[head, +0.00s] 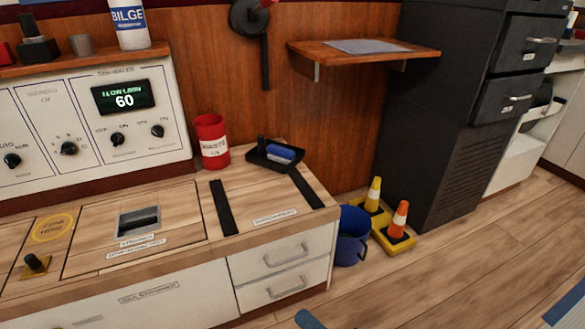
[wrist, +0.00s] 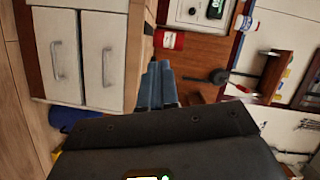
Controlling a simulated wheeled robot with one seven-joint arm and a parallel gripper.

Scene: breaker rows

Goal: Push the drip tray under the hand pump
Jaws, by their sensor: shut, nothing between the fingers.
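A shallow black tray (head: 262,160), which I take for the drip tray, lies on the wooden counter near its back right corner. It holds a blue item (head: 280,154) and a small dark item. A round black wall fitting with a long hanging lever (head: 265,62) and a red knob is above and behind it; it looks like the hand pump. The lever also shows in the wrist view (wrist: 215,76). My gripper (wrist: 160,66) is shut and empty in the wrist view, pointing toward the wall near the counter's end. I cannot make out the tray there.
A red can (head: 211,142) stands left of the tray. Two dark strips (head: 222,207) cross the counter. A wooden shelf (head: 362,52) juts from the wall at right. A blue bucket (head: 352,236) and small cones (head: 398,222) stand on the floor beside a dark cabinet (head: 440,110).

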